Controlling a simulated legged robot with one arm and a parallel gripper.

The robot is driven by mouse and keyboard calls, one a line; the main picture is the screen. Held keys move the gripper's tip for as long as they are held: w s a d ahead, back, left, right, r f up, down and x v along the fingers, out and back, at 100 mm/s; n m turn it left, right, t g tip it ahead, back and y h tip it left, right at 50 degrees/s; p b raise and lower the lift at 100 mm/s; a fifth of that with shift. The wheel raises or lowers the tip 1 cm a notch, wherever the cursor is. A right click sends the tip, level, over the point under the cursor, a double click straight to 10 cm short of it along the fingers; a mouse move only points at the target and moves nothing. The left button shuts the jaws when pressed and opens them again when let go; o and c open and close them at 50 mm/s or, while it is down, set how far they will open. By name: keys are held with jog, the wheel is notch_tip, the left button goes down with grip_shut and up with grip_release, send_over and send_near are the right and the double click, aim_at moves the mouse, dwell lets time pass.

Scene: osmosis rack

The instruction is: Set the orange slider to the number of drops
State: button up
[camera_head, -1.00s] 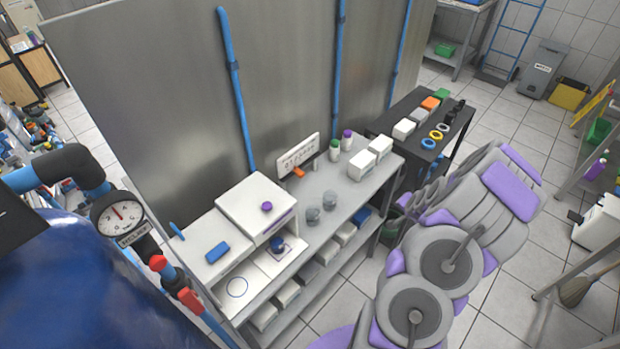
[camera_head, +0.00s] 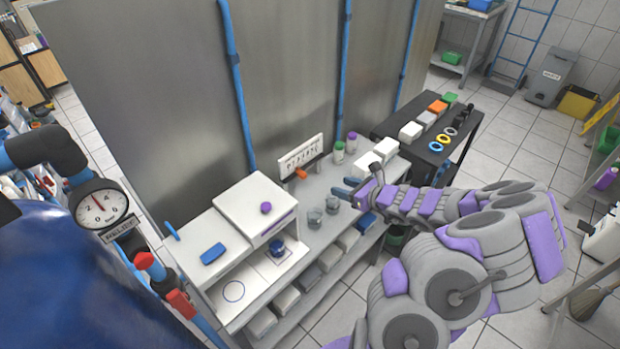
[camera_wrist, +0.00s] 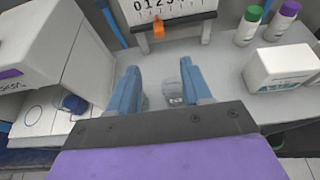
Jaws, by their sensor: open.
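The orange slider (camera_head: 300,173) sits at the lower edge of a white number board (camera_head: 300,155) standing on the grey bench. In the wrist view the slider (camera_wrist: 158,27) hangs below the printed digits of the board (camera_wrist: 165,8), near its left part. My gripper (camera_head: 358,187) is open and empty, in front of the board and to its right in the head view. In the wrist view its two blue fingers (camera_wrist: 165,82) point toward the board, with the slider beyond them. Clear beakers (camera_head: 315,216) stand on the bench; one shows between the fingers. I cannot make out any drops.
A white box unit (camera_head: 255,205) with a purple knob stands left of the board. Green- and purple-capped bottles (camera_head: 345,146) and white boxes (camera_head: 386,148) stand to the right. A metal wall (camera_head: 150,110) rises behind. Bare bench (camera_wrist: 222,55) lies right of the slider.

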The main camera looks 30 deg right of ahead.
aim_at(306, 176)
jog(key=b+x, duration=0.3)
jog(key=x, duration=1.2)
jog(key=shift+s+f, duration=0.1)
jog(key=shift+f, duration=0.1)
jog(key=shift+w+a+f, duration=0.15)
jog(key=shift+w, duration=0.4)
jog(key=shift+c, duration=0.2)
grip_shut()
